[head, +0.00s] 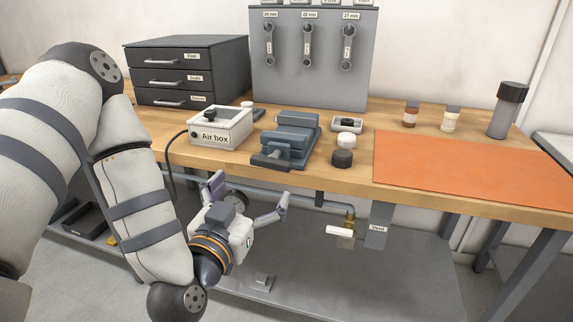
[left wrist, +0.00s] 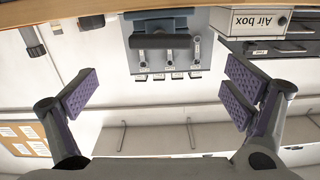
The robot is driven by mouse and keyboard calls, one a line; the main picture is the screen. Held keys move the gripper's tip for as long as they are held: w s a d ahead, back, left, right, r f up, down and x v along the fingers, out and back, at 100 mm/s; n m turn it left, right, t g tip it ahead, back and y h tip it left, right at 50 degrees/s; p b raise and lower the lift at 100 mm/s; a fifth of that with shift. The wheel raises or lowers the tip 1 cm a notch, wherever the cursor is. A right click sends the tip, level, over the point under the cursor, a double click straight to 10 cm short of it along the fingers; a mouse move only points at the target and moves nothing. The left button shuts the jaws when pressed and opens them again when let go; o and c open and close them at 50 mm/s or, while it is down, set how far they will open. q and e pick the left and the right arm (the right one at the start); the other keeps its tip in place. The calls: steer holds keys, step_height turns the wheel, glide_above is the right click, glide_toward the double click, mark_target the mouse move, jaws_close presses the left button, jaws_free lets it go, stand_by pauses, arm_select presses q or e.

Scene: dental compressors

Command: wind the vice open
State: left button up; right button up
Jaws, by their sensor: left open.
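The blue-grey vice (head: 292,135) stands on the wooden bench near its front edge, with a dark bar (head: 268,162) at its front end. In the left wrist view the vice (left wrist: 160,22) shows at the top, beyond the fingers, with the dark bar across it. I cannot tell how far apart its jaws are. My left gripper (head: 245,198) is open and empty, in front of the bench and below the vice, apart from it. Its two purple-padded fingers are spread wide in the left wrist view (left wrist: 162,95). My right gripper is out of view.
The Air box (head: 220,128) stands left of the vice, with a black hose hanging down. Black and white knobs (head: 343,158) stand to its right. An orange mat (head: 460,165) covers the bench's right side. A pipe and brass valve (head: 349,220) hang under the bench edge.

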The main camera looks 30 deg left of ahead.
mark_target(269, 166)
arm_select(q)
steer(key=x, duration=0.2)
steer(key=f+b+x, duration=0.1)
steer(key=x, duration=0.1)
steer(key=shift+w+a, duration=0.1)
steer(key=shift+a, duration=0.05)
steer(key=x, duration=0.6)
steer(key=shift+w+r, duration=0.1)
steer(key=shift+r, duration=0.2)
steer(key=c, duration=1.2)
steer(key=shift+o, duration=0.2)
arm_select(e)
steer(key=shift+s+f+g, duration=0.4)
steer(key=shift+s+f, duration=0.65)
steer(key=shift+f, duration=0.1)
